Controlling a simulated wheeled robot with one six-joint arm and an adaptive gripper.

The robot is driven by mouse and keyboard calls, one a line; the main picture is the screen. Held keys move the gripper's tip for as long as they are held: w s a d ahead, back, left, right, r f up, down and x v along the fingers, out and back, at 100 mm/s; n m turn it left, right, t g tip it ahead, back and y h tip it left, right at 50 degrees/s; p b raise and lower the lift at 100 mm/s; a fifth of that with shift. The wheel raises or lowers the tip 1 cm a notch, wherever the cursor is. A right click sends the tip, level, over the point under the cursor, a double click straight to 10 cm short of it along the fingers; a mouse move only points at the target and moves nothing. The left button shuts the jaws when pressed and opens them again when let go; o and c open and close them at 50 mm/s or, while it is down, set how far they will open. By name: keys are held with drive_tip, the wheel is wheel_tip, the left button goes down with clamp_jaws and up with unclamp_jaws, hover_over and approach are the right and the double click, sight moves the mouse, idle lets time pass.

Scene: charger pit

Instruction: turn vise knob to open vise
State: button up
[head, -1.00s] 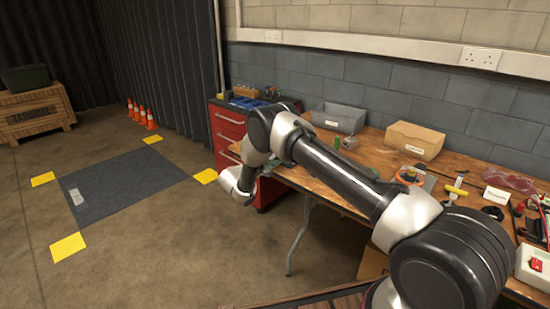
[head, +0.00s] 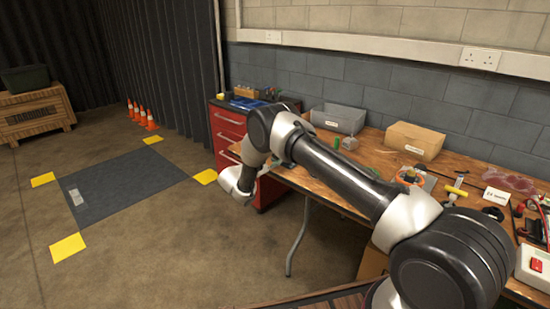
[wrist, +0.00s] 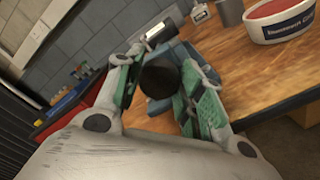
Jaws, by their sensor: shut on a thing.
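The vise (wrist: 182,52) is a blue-grey body on the wooden bench in the wrist view, partly hidden by my gripper. Its dark round knob (wrist: 160,80) faces me. My gripper (wrist: 160,88) has green-padded fingers, one on each side of the knob, and is shut on it. The finger contact is partly hard to see. In the head view my arm's wrist hangs at the bench's left end, and my arm hides the knob.
A white tub with a red top (wrist: 285,22) and a grey cylinder (wrist: 230,12) stand on the bench. A red drawer cabinet (head: 228,128) adjoins the bench's left end. A grey bin (head: 338,118) and a cardboard box (head: 414,140) stand along the wall. The floor at left is open.

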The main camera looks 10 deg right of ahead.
drive_tip(key=n, duration=0.4)
drive_tip(key=shift+a+n, duration=0.1)
drive_tip(key=shift+n, duration=0.2)
drive_tip(key=n, duration=0.3)
drive_tip(key=shift+n, duration=0.4)
drive_tip(key=n, duration=0.4)
drive_tip(key=shift+w+f, duration=0.1)
drive_tip(key=n, duration=0.8)
drive_tip(key=shift+a+n, duration=0.1)
drive_tip(key=shift+n, duration=0.2)
drive_tip(key=n, duration=0.4)
drive_tip(key=shift+f+n, duration=0.1)
drive_tip(key=shift+n, duration=0.2)
drive_tip(key=n, duration=0.4)
drive_tip(key=shift+f+n, duration=0.1)
drive_tip(key=shift+n, duration=2)
